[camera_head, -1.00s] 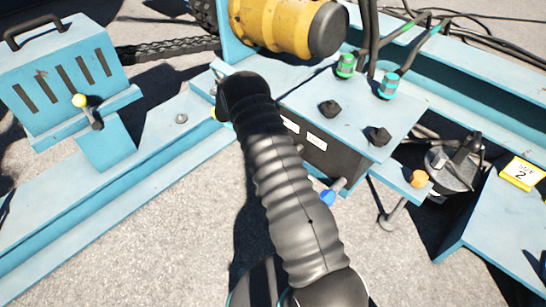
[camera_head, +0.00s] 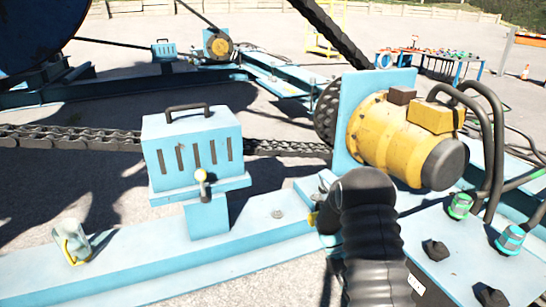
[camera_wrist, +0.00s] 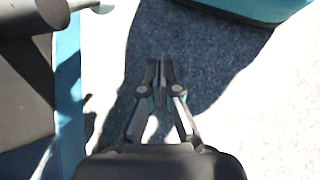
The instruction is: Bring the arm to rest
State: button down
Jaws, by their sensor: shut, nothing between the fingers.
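My gripper (camera_wrist: 160,72) shows in the wrist view with its two fingers together and nothing between them. It points at bare grey ground, part in shadow and part in sunlight. In the head view my black, ribbed arm rises at the lower right, in front of the blue frame, and hides part of it. The gripper itself is out of sight in the head view.
A yellow motor (camera_head: 400,140) stands close behind my arm. A chain (camera_head: 70,137) runs behind. Cables (camera_head: 495,150) and green connectors (camera_head: 460,205) are at right. A blue edge (camera_wrist: 68,100) lies left of my gripper.

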jog(key=s+a+r+m+t+y+p, duration=0.1)
jog(key=s+r+t, duration=0.3)
jog(key=r, duration=0.9)
jog(key=s+a+r+m+t+y+p, duration=0.1)
jog(key=s+a+r+t, duration=0.3)
jog(key=s+r, duration=0.7)
jog(key=s+a+r+m+t+y+p, duration=0.1)
jog(key=s+r+t, duration=0.4)
jog(key=r, duration=0.9)
jog(key=shift+s+a+r+m+t+p, duration=0.4)
jog(key=shift+s+a+p, duration=0.35)
jog(key=shift+s, duration=0.45)
